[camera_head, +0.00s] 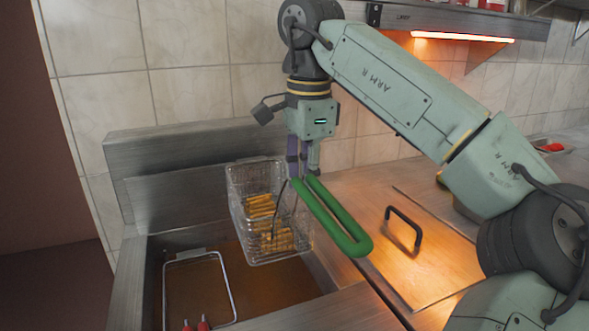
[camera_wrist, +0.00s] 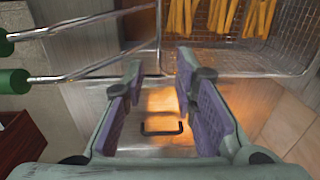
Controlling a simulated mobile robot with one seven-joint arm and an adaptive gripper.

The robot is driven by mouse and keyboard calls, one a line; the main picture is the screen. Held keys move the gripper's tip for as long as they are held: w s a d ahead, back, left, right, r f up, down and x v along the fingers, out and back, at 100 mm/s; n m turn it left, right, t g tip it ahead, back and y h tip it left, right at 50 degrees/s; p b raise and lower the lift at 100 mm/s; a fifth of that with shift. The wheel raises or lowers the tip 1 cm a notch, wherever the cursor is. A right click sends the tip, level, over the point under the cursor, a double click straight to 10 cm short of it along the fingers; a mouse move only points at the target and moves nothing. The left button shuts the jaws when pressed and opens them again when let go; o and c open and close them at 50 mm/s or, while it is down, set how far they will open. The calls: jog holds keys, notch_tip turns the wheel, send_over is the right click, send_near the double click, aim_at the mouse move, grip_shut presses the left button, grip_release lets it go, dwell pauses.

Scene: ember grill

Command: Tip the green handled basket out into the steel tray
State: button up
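The basket (camera_head: 233,207) is wire mesh with fries in it and a long green handle (camera_head: 345,235). It sits level over the back right of the fryer vat, with the handle pointing toward the front right. My gripper (camera_head: 303,172) is just above the handle's inner end, beside the basket. In the wrist view its two purple-padded fingers (camera_wrist: 160,65) are apart with nothing clearly between them. The handle's wires and green grips (camera_wrist: 12,82) lie to the left there, and the basket (camera_wrist: 290,62) is at the upper right. I cannot clearly identify the steel tray.
A wire frame (camera_head: 164,292) with red grips stands in the vat's brown oil (camera_head: 245,290). A black pull handle (camera_head: 404,226) rises from the lit steel counter at right. A small container with red contents (camera_head: 553,147) is farther back. A heat lamp (camera_head: 462,37) hangs above.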

aim_at(303, 238)
jog(key=f+p, duration=0.1)
jog(key=f, duration=0.9)
jog(key=shift+w+f, duration=0.1)
jog(key=shift+w, duration=0.1)
jog(key=shift+c, duration=0.6)
grip_shut()
jog(key=shift+o, duration=0.9)
grip_release()
